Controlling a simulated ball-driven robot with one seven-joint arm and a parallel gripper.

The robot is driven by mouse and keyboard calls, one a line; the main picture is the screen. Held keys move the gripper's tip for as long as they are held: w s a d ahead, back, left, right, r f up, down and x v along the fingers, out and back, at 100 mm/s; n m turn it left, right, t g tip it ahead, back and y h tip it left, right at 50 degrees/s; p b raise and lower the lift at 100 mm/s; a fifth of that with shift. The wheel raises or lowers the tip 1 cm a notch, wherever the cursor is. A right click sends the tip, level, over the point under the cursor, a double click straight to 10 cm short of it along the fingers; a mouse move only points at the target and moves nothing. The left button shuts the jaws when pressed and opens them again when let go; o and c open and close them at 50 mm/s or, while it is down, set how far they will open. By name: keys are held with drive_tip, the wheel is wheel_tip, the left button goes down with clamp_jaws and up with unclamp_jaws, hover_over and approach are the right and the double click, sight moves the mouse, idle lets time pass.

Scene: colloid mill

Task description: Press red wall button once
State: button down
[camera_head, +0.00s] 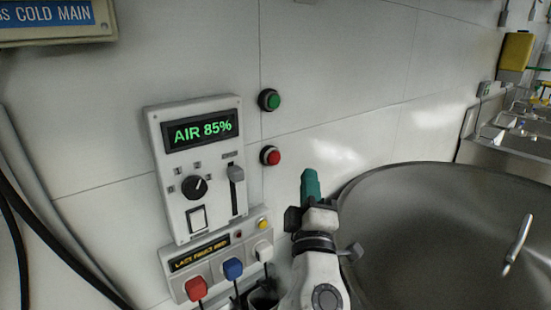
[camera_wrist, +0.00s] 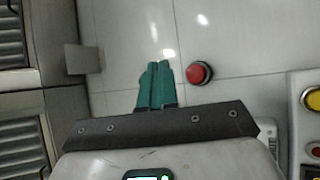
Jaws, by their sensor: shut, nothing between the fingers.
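The red wall button (camera_head: 271,156) is a small red cap in a dark ring on the white tiled wall, below a green button (camera_head: 269,100). In the wrist view the red button (camera_wrist: 197,74) sits just right of my fingertips. My gripper (camera_head: 309,172) has teal fingers that are shut and empty. In the head view its tips are right of and slightly below the red button. In the wrist view the fingers (camera_wrist: 156,68) point toward the wall, and a gap shows between them and the button. I cannot tell their exact distance from the wall.
A control panel (camera_head: 197,165) reading AIR 85% is left of the buttons. Below it a lower box (camera_head: 218,263) carries red, blue and white plugs. A large metal vessel (camera_head: 440,240) stands at the right. Dark cables (camera_head: 45,235) hang at the far left.

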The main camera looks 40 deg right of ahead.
drive_tip(key=w+b, duration=0.1)
drive_tip(key=w, duration=0.5)
drive_tip(key=shift+w, duration=0.4)
idle(1.8)
drive_tip(key=shift+w+b, duration=0.3)
drive_tip(key=shift+w, duration=0.1)
drive_tip(key=shift+w+b, duration=0.35)
drive_tip(key=shift+w, duration=0.1)
idle(0.5)
drive_tip(key=shift+s, duration=0.9)
drive_tip(key=shift+s, duration=2.5)
